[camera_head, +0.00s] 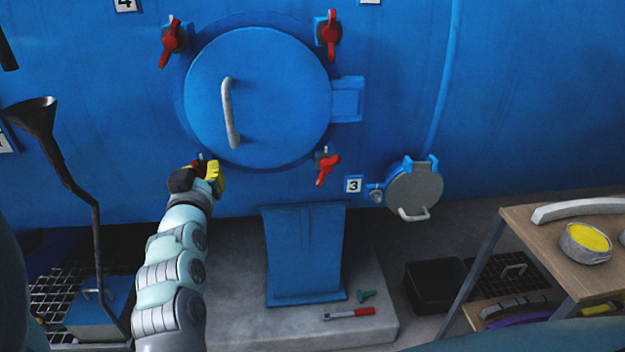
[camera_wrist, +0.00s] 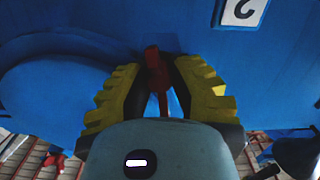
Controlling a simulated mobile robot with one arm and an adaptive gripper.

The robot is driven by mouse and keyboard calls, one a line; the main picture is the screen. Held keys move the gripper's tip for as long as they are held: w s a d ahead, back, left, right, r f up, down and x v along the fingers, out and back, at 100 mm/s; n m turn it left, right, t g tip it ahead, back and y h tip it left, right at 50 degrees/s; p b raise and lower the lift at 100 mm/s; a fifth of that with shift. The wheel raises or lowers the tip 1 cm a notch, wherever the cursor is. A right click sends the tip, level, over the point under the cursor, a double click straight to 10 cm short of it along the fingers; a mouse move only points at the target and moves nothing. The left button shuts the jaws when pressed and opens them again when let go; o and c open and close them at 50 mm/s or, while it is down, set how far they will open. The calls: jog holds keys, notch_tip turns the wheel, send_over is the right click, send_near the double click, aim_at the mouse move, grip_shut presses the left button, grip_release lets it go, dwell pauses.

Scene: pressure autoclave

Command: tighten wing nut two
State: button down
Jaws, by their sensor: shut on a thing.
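Wing nut two is the red wing nut (camera_head: 197,164) at the lower left of the round blue hatch (camera_head: 285,85). It is mostly hidden by my gripper (camera_head: 207,172) in the head view. In the wrist view the red wing nut (camera_wrist: 153,62) stands between the yellow ribbed fingers of my gripper (camera_wrist: 158,75). The gripper is shut on it. An upside-down label 2 (camera_wrist: 240,10) is on the blue wall close by. The hatch door is closed against its ring, and the thread of this nut is hidden.
Other red wing nuts sit at the hatch's upper left (camera_head: 171,41), upper right (camera_head: 330,35) and lower right (camera_head: 327,167). A small round grey cover (camera_head: 415,188) is at right. A black funnel pipe (camera_head: 75,185) stands left of my arm. A wooden table (camera_head: 535,235) is at far right.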

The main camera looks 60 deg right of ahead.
jog(key=shift+f+m, duration=0.2)
jog(key=shift+m, duration=0.7)
jog(key=c, duration=0.8)
grip_release()
jog(key=shift+d+r, duration=0.1)
jog(key=v, duration=1.2)
jog(key=shift+w, duration=0.1)
